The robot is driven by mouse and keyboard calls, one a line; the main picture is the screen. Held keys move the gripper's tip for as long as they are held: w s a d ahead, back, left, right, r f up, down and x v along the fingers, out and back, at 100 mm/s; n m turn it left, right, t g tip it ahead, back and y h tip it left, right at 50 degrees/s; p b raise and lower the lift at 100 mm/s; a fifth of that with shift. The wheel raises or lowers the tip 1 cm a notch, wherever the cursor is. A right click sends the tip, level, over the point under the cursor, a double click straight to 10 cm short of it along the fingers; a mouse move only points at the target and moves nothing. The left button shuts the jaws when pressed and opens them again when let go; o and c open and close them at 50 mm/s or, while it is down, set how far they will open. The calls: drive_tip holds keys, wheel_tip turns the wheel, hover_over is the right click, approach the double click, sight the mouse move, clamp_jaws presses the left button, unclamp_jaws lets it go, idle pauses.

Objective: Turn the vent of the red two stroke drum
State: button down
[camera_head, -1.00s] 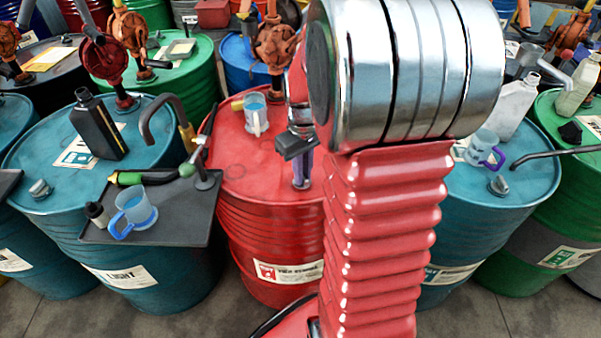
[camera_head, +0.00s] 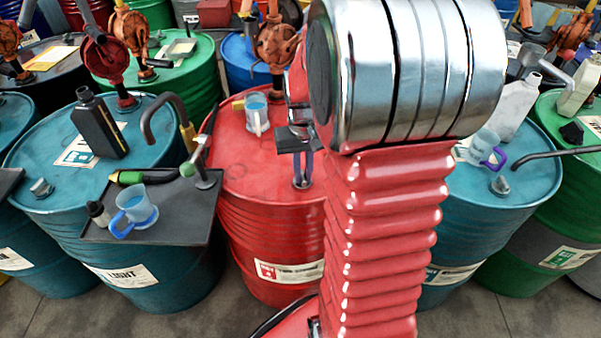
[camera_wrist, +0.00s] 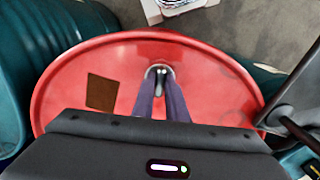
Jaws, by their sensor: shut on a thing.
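The red two stroke drum (camera_head: 265,230) stands in the middle of the head view, partly hidden by my arm. Its red top (camera_wrist: 215,75) fills much of the wrist view. The vent (camera_wrist: 157,72) is a small metal fitting near the rim of that top. My gripper (camera_wrist: 161,80) points down over the drum, its two purple fingers shut on the vent. In the head view my gripper (camera_head: 302,184) also reaches the drum top at the vent.
A clear measuring cup (camera_head: 256,115) stands on the red drum's top. At left, a dark tray (camera_head: 180,222) holds a blue-handled jug (camera_head: 134,208). Teal drums (camera_head: 140,255) stand either side. An orange pump (camera_head: 277,45) rises behind. A brown patch (camera_wrist: 101,91) lies on the drum top.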

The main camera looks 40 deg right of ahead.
sight(302, 175)
drive_tip(key=c, duration=1.8)
unclamp_jaws()
drive_tip(key=shift+o, duration=0.2)
wheel_tip(302, 175, up, 14)
drive_tip(key=shift+f, duration=0.15)
drive_tip(key=s+a+n+t, duration=0.1)
drive_tip(key=s+a+t, duration=0.1)
drive_tip(key=a, duration=0.4)
drive_tip(key=s+a+r+n+t, duration=0.1)
drive_tip(key=s+a+n, duration=0.1)
drive_tip(key=s+a, duration=0.3)
drive_tip(key=s+a+n+t, duration=0.2)
drive_tip(key=s+a, duration=0.2)
drive_tip(key=a, duration=0.5)
drive_tip(key=shift+s+a+r+t, duration=0.15)
drive_tip(key=shift+a+r+t, duration=0.05)
drive_tip(key=shift+r+t, duration=0.1)
